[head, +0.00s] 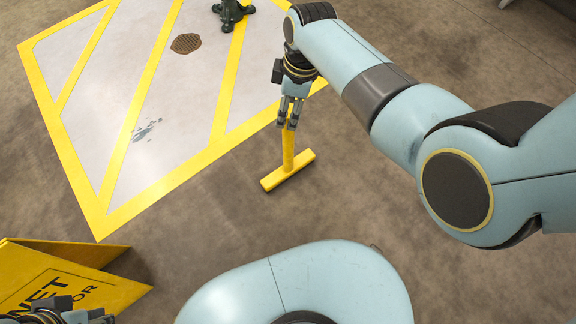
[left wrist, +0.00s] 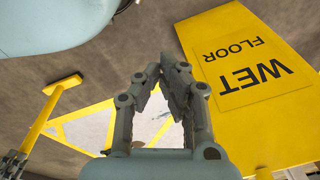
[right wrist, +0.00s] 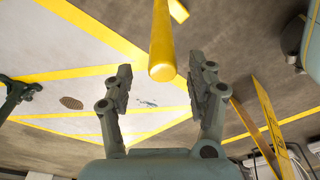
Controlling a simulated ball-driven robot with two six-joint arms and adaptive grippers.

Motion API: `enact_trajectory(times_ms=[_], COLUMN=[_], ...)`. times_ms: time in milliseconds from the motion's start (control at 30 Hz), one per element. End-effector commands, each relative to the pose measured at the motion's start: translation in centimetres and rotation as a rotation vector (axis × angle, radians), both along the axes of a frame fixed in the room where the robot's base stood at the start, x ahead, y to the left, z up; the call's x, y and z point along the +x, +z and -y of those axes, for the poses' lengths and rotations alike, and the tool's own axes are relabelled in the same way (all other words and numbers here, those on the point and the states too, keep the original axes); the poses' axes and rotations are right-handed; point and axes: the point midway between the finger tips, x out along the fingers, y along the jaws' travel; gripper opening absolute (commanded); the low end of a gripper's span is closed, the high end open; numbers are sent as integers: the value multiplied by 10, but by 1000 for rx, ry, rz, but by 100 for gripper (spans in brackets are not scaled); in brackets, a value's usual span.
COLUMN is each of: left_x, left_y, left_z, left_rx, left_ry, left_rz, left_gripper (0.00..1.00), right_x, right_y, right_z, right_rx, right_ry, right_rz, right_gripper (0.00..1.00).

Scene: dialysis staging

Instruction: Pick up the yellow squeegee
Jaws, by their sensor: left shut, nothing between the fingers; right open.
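The yellow squeegee (head: 287,170) stands in the head view with its crossbar low and its handle rising toward my right gripper (head: 290,112). In the right wrist view the handle (right wrist: 162,40) comes in from the top, and its rounded end lies between the open fingers (right wrist: 160,78); I see no finger touching it. The squeegee (left wrist: 42,115) also shows at the left of the left wrist view. My left gripper (left wrist: 160,82) is shut and empty, away from the squeegee; part of it (head: 65,314) shows at the lower left of the head view.
A yellow wet floor sign (head: 75,287) stands at the lower left, close to my left gripper. A pale floor area with yellow stripes (head: 150,205) has a drain (head: 186,43) and a dark green stand (head: 230,12). Brown floor around the squeegee is clear.

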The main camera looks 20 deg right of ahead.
Motion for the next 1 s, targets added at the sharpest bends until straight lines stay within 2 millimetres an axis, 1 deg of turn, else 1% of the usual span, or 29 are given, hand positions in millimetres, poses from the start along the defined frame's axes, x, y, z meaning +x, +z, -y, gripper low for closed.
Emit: enact_trajectory(times_ms=[33,167,267,367,500,600,700,900,933,1000], left_x=[1,7,12,20,32,37,40,40,40,40], left_y=[-1,8,13,22,40,51,58,60,60,60], left_z=[2,5,7,12,19,23,24,24,24,24], left_rx=[-4,-10,-16,-27,-44,-51,-55,-55,-55,-55], left_ry=[-1,-3,-4,-8,-13,-16,-18,-18,-18,-18], left_rz=[7,25,44,75,124,150,163,165,165,165], left_gripper=[0,0,0,0,0,0,0,0,0,0], right_x=[-2,-1,-1,-2,-2,-1,0,1,1,1], right_y=[-13,-18,-26,-41,-60,-68,-69,-67,-67,-67], right_z=[-1,-2,-3,-4,-6,-7,-8,-8,-8,-8], right_rx=[0,0,0,0,-1,-1,-1,-1,-1,-1], right_ry=[0,0,0,0,0,0,0,-1,-1,-1], right_rz=[-8,-5,-5,-8,-9,-7,-5,-3,-3,-3], right_gripper=[57,57,57,57,57,57,57,57,55,45])
